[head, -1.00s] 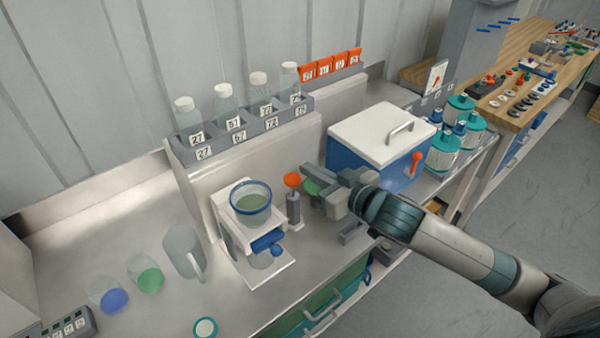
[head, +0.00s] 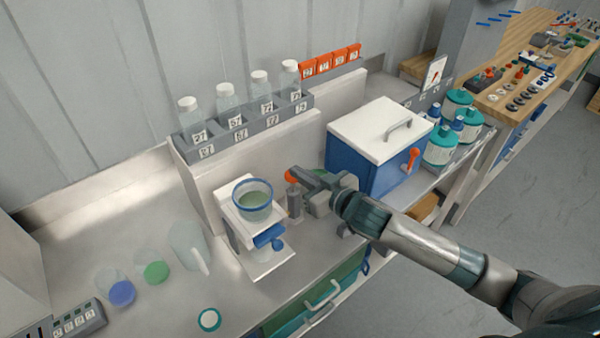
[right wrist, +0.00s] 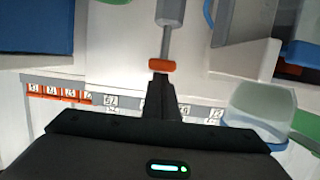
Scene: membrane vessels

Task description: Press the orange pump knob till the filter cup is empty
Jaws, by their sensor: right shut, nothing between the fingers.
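The orange pump knob (head: 291,176) tops a grey pump post (head: 295,203) beside the filter stand. It also shows in the right wrist view (right wrist: 162,65), just beyond the fingertips. My right gripper (head: 301,176) is shut and empty, with its tips at the knob, partly hiding it; I cannot tell whether they touch. The filter cup (head: 252,208) is clear with a blue rim, sits on the white stand (head: 229,215) and holds greenish liquid. The cup also shows in the right wrist view (right wrist: 258,105). My left gripper is not in view.
A rack (head: 240,130) of several labelled bottles stands behind. A blue box (head: 350,155) with a white lid is close to the right gripper. A clear jug (head: 187,245) and two beakers with blue (head: 122,292) and green (head: 157,272) contents stand to the left.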

